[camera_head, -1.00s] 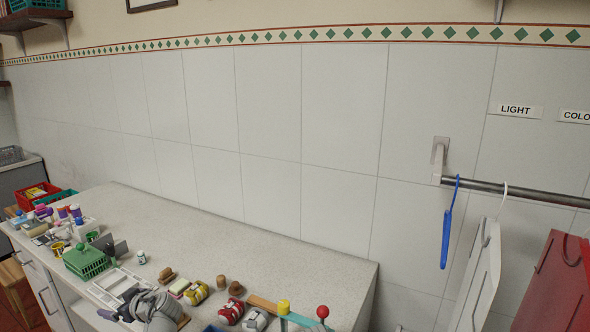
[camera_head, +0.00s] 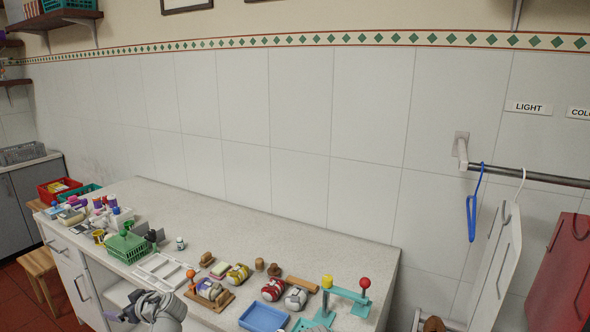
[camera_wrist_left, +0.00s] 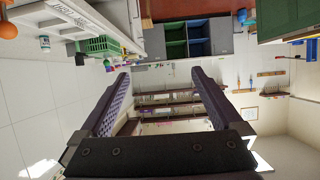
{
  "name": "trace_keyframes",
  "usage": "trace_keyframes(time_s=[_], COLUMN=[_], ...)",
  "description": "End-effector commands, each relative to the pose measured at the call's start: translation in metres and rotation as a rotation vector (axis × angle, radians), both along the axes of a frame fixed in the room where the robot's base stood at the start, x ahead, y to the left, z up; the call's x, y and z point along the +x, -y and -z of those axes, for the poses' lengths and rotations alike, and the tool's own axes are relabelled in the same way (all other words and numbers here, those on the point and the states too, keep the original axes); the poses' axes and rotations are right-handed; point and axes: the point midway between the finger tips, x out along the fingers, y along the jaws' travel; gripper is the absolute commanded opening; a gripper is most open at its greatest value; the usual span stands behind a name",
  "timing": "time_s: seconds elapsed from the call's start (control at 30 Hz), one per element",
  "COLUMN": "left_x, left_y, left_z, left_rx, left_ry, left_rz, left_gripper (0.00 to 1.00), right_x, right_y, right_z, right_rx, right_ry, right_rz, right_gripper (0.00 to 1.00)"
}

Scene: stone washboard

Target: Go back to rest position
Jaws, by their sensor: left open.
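My left gripper (camera_head: 128,313) shows small at the bottom left of the head view, beside my grey left wrist, in front of the counter. In the left wrist view its two dark fingers (camera_wrist_left: 160,76) stand wide apart with nothing between them. The stone counter (camera_head: 225,208) lies just beyond it, with a white rack (camera_head: 165,270) close to the gripper. My right gripper is not in view.
A green basket (camera_head: 127,247), a blue tray (camera_head: 263,318) and a teal stand with a red knob (camera_head: 364,283) crowd the counter front. A rail (camera_head: 520,175) holds a blue hanger (camera_head: 471,215). The counter's back strip is clear.

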Motion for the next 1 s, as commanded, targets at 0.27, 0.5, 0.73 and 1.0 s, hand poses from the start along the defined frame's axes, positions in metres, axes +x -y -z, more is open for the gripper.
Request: trace_keyframes(time_s=[0.27, 0.5, 0.73, 1.0], left_x=[-0.003, -0.013, -0.044, -0.122], left_y=[0.039, 0.097, 0.197, 0.336], left_z=[0.029, 0.071, 0.133, 0.197], left_rx=[-0.048, -0.121, -0.23, -0.356], left_ry=[-0.111, -0.287, -0.581, -1.013], left_rz=[0.056, 0.161, 0.395, 0.868], left_gripper=[1.0, 1.0, 1.0, 1.0], right_x=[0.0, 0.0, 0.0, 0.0], right_y=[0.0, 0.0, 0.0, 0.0], right_z=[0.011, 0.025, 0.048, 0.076], right_rx=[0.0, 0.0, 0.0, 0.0], right_ry=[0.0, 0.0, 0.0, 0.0], right_rz=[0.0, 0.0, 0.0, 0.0], right_gripper=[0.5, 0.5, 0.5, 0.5])
